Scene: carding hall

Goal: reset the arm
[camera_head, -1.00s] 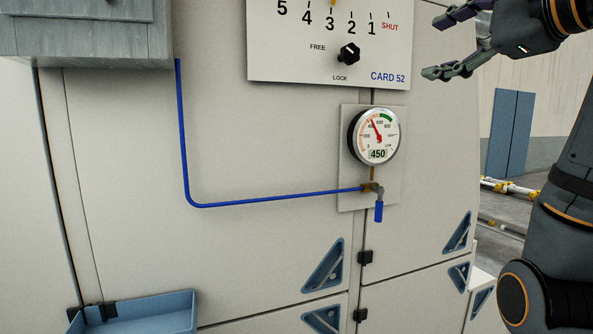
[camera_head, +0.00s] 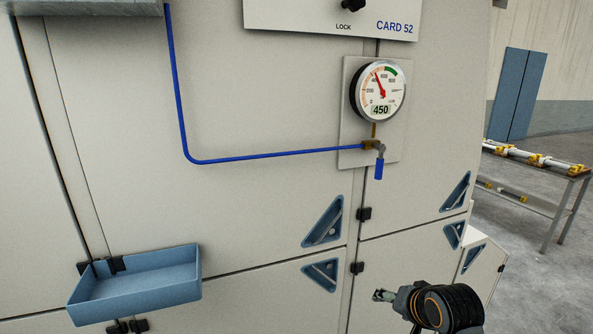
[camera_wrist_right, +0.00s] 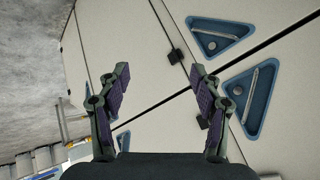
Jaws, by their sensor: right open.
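My right gripper (camera_head: 384,296) is low at the right in the head view, in front of the lower machine panels. In the right wrist view my right gripper (camera_wrist_right: 160,100) shows its two fingers spread wide with nothing between them. It points at the pale cabinet doors with triangular blue recessed handles (camera_wrist_right: 219,37). My left gripper does not show in either view.
The pale card machine carries a round gauge (camera_head: 379,91) reading 450, a valve with a blue lever (camera_head: 379,169) and a blue pipe (camera_head: 260,155). A blue tray (camera_head: 140,287) juts out at lower left. A rack (camera_head: 535,160) stands at right.

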